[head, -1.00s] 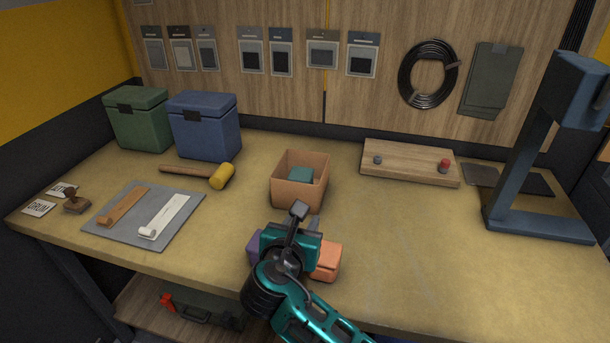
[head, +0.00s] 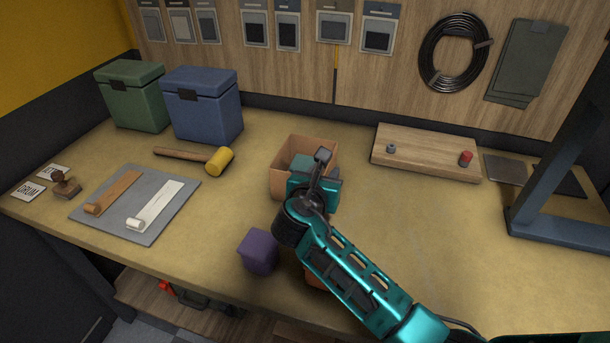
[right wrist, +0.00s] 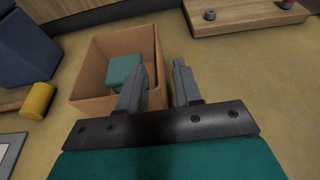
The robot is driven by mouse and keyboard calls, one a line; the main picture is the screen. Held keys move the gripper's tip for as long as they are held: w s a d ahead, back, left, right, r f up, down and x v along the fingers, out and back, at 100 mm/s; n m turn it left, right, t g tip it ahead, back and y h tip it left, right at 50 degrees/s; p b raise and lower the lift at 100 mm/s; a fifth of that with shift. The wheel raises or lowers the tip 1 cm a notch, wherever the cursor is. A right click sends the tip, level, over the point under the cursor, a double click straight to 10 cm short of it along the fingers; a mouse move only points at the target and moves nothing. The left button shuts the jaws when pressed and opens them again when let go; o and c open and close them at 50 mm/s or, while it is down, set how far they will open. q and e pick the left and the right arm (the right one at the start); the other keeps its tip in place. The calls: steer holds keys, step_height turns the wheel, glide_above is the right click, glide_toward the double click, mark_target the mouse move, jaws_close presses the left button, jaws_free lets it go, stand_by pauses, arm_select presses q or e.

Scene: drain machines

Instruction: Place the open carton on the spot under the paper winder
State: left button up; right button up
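The open carton (head: 288,188) is a brown box standing on the bench, with a teal block (right wrist: 124,72) inside. It also shows in the right wrist view (right wrist: 89,75). My right gripper (right wrist: 160,75) is open at its right side. In the right wrist view one finger overlaps the carton's inside and the other lies outside, with the right wall between them; I cannot tell whether they touch it. In the head view my gripper hides the carton's right front. A tall blue-grey frame (head: 560,165) stands at the right; I cannot tell whether it is the paper winder. My left gripper is out of view.
A purple block (head: 259,251) and a mostly hidden orange block (head: 314,280) lie near the front edge. A mallet (head: 219,161) and blue bin (head: 205,105) are left. A wooden board (head: 425,155) with knobs and a dark mat (head: 506,170) are behind right. The right middle is clear.

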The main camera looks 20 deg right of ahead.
mark_target(329, 165)
steer(key=shift+b+x, duration=0.45)
steer(key=shift+x, duration=2.55)
steer(key=shift+w+a, duration=0.1)
steer(key=shift+a, duration=0.05)
steer(key=shift+c, duration=0.4)
jaws_close()
